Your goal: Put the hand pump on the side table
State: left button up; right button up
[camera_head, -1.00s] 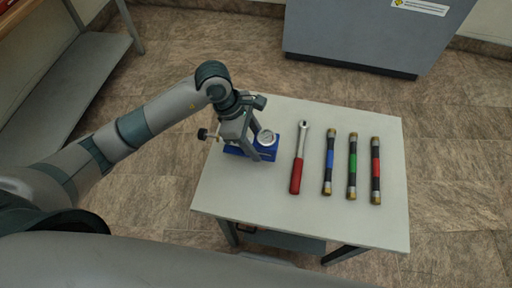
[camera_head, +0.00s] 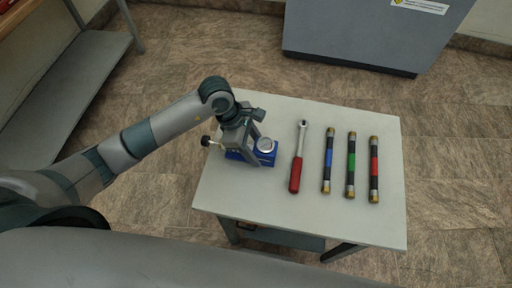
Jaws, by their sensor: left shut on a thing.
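The hand pump (camera_head: 267,156) has a blue body, a round white gauge and a black knob on its left side. It is at the left part of the light-topped side table (camera_head: 300,225). My left gripper (camera_head: 250,158) comes down over it from the upper left and is shut on it, hiding part of it. I cannot tell whether the pump's base touches the table top. My right gripper is not in view.
A red-handled ratchet wrench (camera_head: 297,170) lies right of the pump. Beyond it lie a blue-banded hose (camera_head: 329,158), a green-banded hose (camera_head: 351,163) and a red-banded hose (camera_head: 374,167). A grey cabinet (camera_head: 370,40) stands behind the table. The table's front strip is bare.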

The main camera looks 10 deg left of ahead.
pick_arm(q)
jog(key=o, duration=1.5)
jog(key=shift+f, duration=0.1)
jog(key=shift+a+r, duration=0.1)
jog(key=shift+r, duration=0.15)
jog(key=b+v, duration=0.2)
jog(key=v, duration=0.8)
jog(key=shift+r, duration=0.2)
jog(key=shift+a+r, duration=0.25)
jog(key=shift+r, duration=0.35)
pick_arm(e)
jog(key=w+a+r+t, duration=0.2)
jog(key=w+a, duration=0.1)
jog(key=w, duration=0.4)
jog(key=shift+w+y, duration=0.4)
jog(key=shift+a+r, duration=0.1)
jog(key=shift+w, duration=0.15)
